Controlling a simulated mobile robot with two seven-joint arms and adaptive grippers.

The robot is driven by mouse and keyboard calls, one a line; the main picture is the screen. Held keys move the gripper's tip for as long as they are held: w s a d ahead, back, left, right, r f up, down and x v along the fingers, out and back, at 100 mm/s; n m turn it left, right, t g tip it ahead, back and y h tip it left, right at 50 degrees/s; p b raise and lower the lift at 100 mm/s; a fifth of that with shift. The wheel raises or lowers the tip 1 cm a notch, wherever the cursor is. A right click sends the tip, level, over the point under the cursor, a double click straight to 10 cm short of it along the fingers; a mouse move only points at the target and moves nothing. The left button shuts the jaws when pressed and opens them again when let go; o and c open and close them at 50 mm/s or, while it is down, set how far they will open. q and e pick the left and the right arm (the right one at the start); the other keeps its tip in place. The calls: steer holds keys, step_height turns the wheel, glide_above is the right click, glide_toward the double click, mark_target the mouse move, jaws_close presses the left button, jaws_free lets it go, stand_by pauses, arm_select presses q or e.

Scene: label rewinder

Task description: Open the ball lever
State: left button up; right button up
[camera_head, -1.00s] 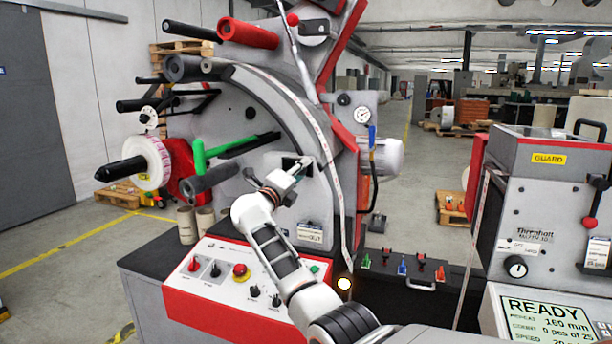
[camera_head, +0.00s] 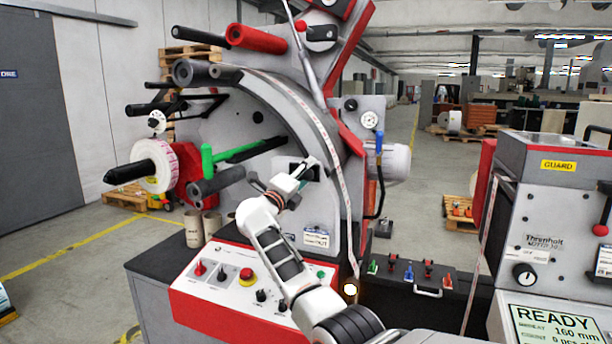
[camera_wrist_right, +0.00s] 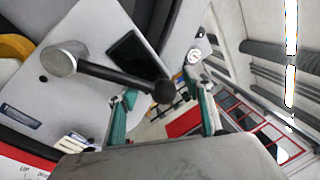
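The ball lever (camera_wrist_right: 112,76) shows in the right wrist view: a silver round hub (camera_wrist_right: 62,58) on the grey machine panel and a black arm ending in a black ball (camera_wrist_right: 163,90). My right gripper (camera_wrist_right: 164,112) is open, its two green-tipped fingers spread on either side of the ball end. I cannot tell whether a finger touches it. In the head view my right gripper (camera_head: 302,172) is at the panel by a dark slot, and I cannot make the lever out behind it. My left gripper is not in view.
A curved grey guide (camera_head: 285,95) with a web strip rises beside my right gripper. A red-and-white control box (camera_head: 245,285) lies below my arm. A green handle (camera_head: 207,160) and dark rollers are to the left. A gauge (camera_head: 370,120) and blue handle (camera_head: 379,142) are to the right.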

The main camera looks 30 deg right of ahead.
steer(key=shift+s+a+f, duration=0.15)
steer(key=shift+s+a, duration=0.05)
steer(key=v, duration=1.1)
steer(key=shift+s+a, duration=0.15)
steer(key=shift+a, duration=0.05)
steer(key=s+a+f+n+t+y, duration=0.35)
steer(key=s+f+n+y, duration=0.2)
steer(key=f+n, duration=0.45)
steer(key=s+a+f+n+t+y, duration=0.35)
steer(key=s+f+n+y, duration=0.2)
steer(key=f+n, duration=0.5)
steer(key=s+a+f+n+t+y, duration=0.2)
steer(key=s+a+f+n+y, duration=0.3)
steer(key=f+n, duration=0.5)
steer(key=s+f+n+g+y, duration=0.1)
steer(key=s+f+n+g, duration=0.3)
steer(key=s+f, duration=0.7)
steer(key=s+a+f+n+g+y, duration=0.1)
steer(key=s+f+g, duration=0.4)
steer(key=s+f, duration=0.6)
steer(key=s+n+y, duration=0.1)
steer(key=s+n, duration=0.1)
steer(key=s, duration=0.2)
steer(key=shift+n, duration=0.35)
